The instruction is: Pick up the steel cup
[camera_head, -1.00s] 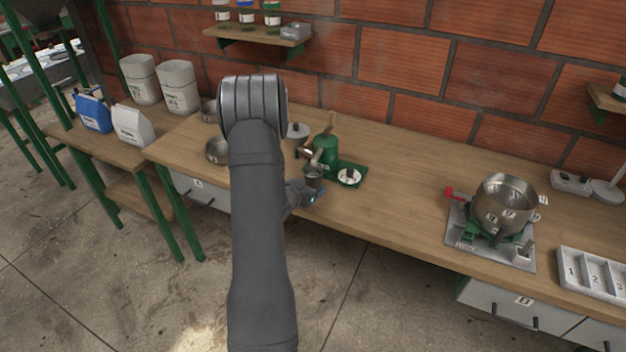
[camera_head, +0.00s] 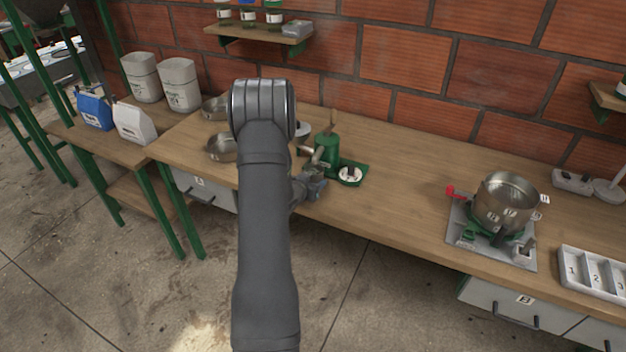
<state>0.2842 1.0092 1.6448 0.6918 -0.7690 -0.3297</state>
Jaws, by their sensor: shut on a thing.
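The steel cup (camera_head: 314,170) is a small grey vessel under the spout of the green hand grinder (camera_head: 327,152), near the front edge of the wooden bench. My gripper (camera_head: 313,181) is at the cup and shut on it. The fingers are small and dark here, and they partly hide the cup. I cannot tell whether the cup still rests on a surface. My arm stands in the middle of the view and hides part of the bench to the left.
A white round dish (camera_head: 349,175) sits on the green plate right of the grinder. Steel bowls (camera_head: 221,148) stand left of my arm. A pot (camera_head: 504,202) on a burner and a numbered tray (camera_head: 592,273) are at the right. The bench (camera_head: 408,188) between is clear.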

